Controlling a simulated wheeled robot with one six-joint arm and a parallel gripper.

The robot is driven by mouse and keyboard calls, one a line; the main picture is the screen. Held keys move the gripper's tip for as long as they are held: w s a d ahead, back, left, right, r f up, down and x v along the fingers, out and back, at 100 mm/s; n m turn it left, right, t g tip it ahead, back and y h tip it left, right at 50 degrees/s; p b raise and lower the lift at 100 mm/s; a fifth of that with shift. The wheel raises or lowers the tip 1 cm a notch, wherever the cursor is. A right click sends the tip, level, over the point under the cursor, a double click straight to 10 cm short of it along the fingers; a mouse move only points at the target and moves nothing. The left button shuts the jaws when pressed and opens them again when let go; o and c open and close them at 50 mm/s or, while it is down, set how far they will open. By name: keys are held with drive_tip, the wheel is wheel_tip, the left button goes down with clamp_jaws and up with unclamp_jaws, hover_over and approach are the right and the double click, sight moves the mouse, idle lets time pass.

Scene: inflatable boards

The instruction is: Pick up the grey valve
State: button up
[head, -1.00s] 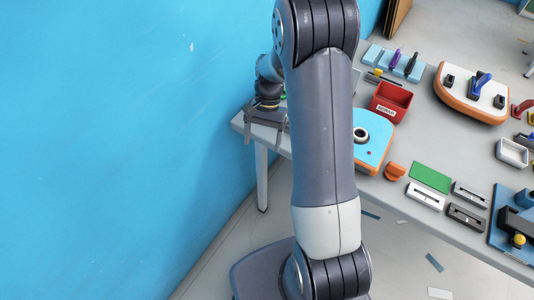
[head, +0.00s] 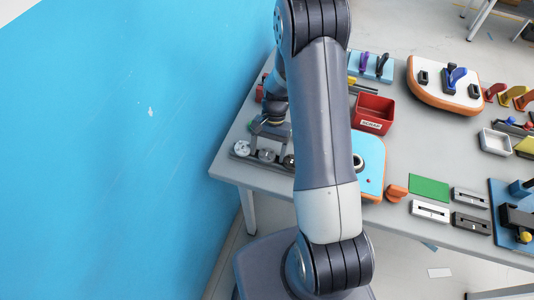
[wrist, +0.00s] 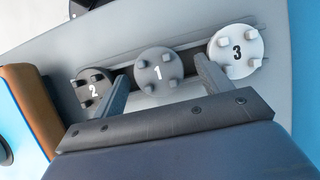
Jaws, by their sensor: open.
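Three round valves sit in a row on a dark rail. In the wrist view the mid-grey valve marked 1 (wrist: 158,70) is in the middle, the dark valve marked 2 (wrist: 93,90) is left and the pale valve marked 3 (wrist: 236,50) is right. In the head view the grey valve (head: 266,155) lies between the pale valve (head: 241,148) and the dark one (head: 289,161), which my arm partly hides. My gripper (wrist: 162,70) is open and empty, its fingertips pointing to either side of the grey valve. Contact cannot be told. My gripper (head: 269,133) also shows in the head view.
The valves are near the table's left corner, close to the blue wall (head: 120,130). A blue and orange board (head: 371,165) lies right of them, with a red bin (head: 373,112) behind. Neighbouring valves stand close outside my fingers.

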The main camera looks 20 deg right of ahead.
drive_tip(key=c, duration=1)
